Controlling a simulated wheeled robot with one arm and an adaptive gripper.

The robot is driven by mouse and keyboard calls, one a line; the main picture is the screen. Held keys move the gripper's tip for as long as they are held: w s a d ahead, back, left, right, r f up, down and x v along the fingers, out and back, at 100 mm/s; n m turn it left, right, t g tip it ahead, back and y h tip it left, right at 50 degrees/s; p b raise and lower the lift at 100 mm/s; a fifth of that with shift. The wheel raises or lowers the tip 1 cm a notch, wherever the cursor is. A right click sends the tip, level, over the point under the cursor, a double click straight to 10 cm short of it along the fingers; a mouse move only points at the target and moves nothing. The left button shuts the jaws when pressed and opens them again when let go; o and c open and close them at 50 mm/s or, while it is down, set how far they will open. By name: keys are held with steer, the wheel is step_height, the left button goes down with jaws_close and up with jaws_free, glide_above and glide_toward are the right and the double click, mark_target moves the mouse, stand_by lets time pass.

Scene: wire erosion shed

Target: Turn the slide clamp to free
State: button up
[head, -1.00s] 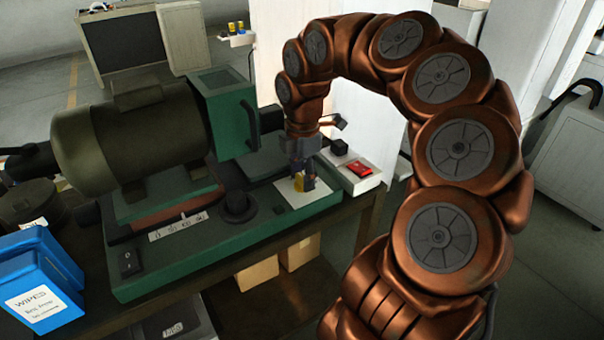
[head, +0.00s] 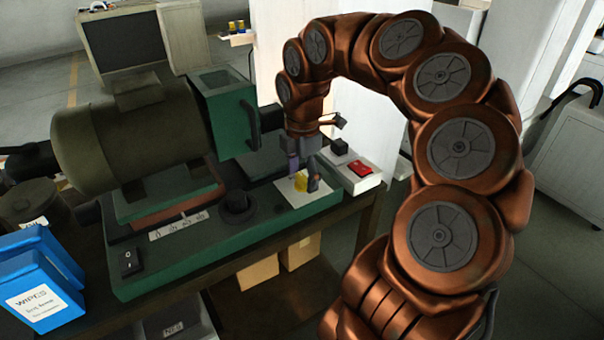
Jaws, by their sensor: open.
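A small yellow piece (head: 300,182), which looks like the slide clamp's handle, stands on a white plate (head: 318,196) at the right end of the green machine base (head: 205,240). Its exact turn angle is too small to read. My gripper (head: 303,174) points down at it, open. One finger is at its upper left and the other, dark, is at its right, partly in front of it. I cannot tell whether either finger touches it.
A black round knob (head: 238,205) and a black switch (head: 129,262) sit on the base. A grey tray with a red item (head: 361,167) and a black block (head: 339,147) is close right of my gripper. A large motor (head: 128,140) fills the left. Blue wipes boxes (head: 42,290) stand front left.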

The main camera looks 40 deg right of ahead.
mark_target(301, 177)
steer(key=shift+r, duration=0.15)
step_height(301, 177, up, 12)
stand_by(0.7)
stand_by(0.5)
steer(key=s+a+f+m, duration=0.2)
steer(key=s+a+m, duration=0.15)
steer(key=a, duration=0.25)
steer(key=s+a+f+m, duration=0.2)
steer(key=s+a+f, duration=0.1)
steer(key=s+a, duration=0.3)
steer(key=s+a+f+m+g, duration=0.1)
steer(key=s+a+f+m, duration=0.2)
steer(key=s+f+m, duration=0.2)
steer(key=s+a+f+m, duration=0.3)
steer(key=s+f+m, duration=0.2)
steer(key=s, duration=0.4)
steer(key=shift+f+m+g, duration=0.3)
steer(key=shift+m+g, duration=0.1)
steer(key=shift+m, duration=0.45)
